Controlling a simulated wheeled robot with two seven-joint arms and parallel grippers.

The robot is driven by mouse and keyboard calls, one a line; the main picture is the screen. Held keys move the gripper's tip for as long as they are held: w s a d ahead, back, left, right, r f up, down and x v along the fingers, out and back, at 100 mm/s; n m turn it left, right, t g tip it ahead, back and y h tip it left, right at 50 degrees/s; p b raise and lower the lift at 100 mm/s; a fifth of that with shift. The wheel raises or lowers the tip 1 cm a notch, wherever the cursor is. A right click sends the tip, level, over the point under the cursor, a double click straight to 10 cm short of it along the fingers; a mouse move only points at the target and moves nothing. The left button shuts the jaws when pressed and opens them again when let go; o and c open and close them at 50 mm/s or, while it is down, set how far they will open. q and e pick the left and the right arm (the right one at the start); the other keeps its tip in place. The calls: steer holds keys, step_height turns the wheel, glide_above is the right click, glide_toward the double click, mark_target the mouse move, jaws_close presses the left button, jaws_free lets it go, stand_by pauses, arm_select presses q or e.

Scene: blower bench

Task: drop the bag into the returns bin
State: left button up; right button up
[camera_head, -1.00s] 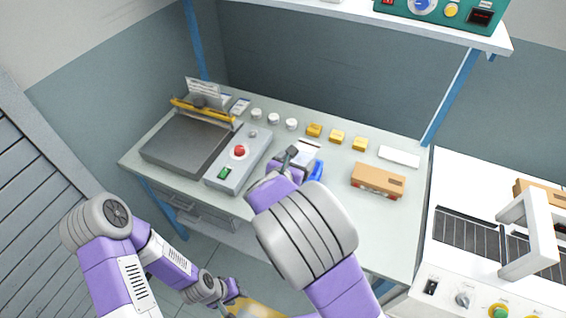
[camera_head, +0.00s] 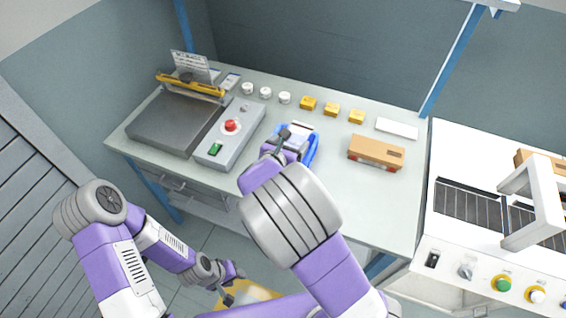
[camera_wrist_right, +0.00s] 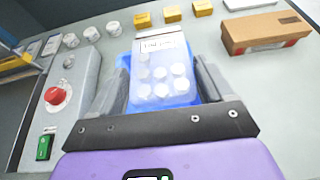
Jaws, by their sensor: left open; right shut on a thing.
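The clear bag (camera_wrist_right: 163,78) has a white label at its top and several pale round items inside. My right gripper (camera_wrist_right: 165,88) is shut on it, with a finger along each side. In the head view the bag (camera_head: 302,130) is partly hidden by my right gripper (camera_head: 288,145), over the bench. A blue tray or bin (camera_wrist_right: 128,98) shows behind and around the bag; whether the bag touches it is unclear. My left gripper (camera_head: 236,284) is open and empty, low in front of the bench by a yellow container (camera_head: 256,291), partly hidden. No label shows which is the returns bin.
A control box (camera_head: 230,135) with a red button and a flat grey sealer plate (camera_head: 172,122) stand left. A brown carton (camera_head: 376,151) lies right of the bag. White caps and yellow blocks line the back. A white machine (camera_head: 470,245) stands at right.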

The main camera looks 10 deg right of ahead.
steer(key=o, duration=1)
steer(key=p+v, duration=0.2)
steer(key=v, duration=0.5)
steer(key=shift+s+a+r, duration=0.15)
steer(key=shift+s+r, duration=0.05)
steer(key=shift+s, duration=0.05)
